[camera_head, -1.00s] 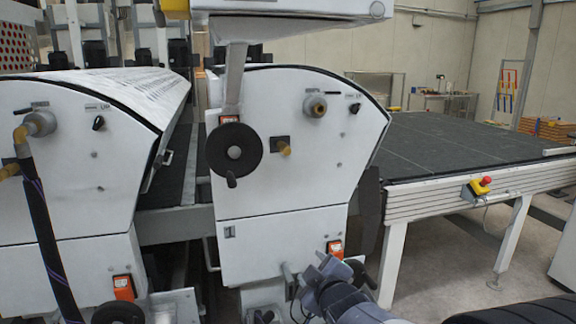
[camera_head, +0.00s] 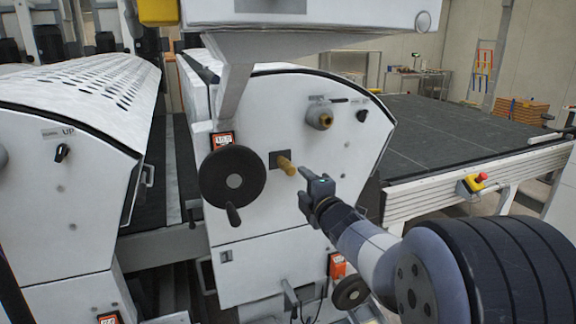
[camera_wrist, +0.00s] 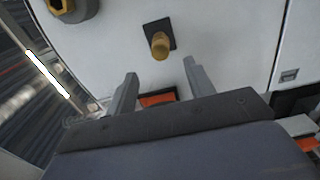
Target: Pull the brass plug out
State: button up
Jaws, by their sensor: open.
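The brass plug (camera_head: 286,166) is a short yellow-brown cylinder sticking out of a dark square plate on the white machine end panel, right of the black handwheel. It also shows in the wrist view (camera_wrist: 160,46), near the top middle. My gripper (camera_head: 306,186) is just right of and below the plug in the head view. In the wrist view my gripper (camera_wrist: 160,70) has its two grey fingers spread apart, with nothing between them. The plug lies beyond the fingertips, roughly in line with the gap, and appears apart from them.
A grey fitting with a brass centre (camera_head: 322,118) sits above right of the plug. The black handwheel (camera_head: 232,182) with its crank handle is close on the left. A conveyor table (camera_head: 455,135) with a red stop button (camera_head: 476,182) stands at the right.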

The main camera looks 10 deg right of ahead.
aim_at(292, 172)
jog(key=shift+w+a+p, duration=0.1)
jog(key=shift+w+a, duration=0.2)
jog(key=shift+w, duration=1.15)
jog(key=shift+w+a+p, duration=0.1)
jog(key=shift+w+a, duration=0.2)
jog(key=shift+w, duration=1.2)
jog(key=shift+w+a+p, duration=0.1)
jog(key=shift+w+a, duration=0.2)
jog(key=shift+w, duration=1.15)
jog(key=shift+b, duration=0.55)
jog(key=shift+c, duration=0.5)
grip_shut()
jog(key=shift+s+d+b, duration=0.2)
jog(key=shift+s+b, duration=0.05)
jog(key=shift+s, duration=0.75)
jog(key=shift+s+d+b, duration=0.2)
jog(key=shift+s, duration=0.75)
jog(key=shift+s+d+b, duration=0.2)
jog(key=shift+s+b, duration=0.05)
jog(key=shift+s, duration=0.75)
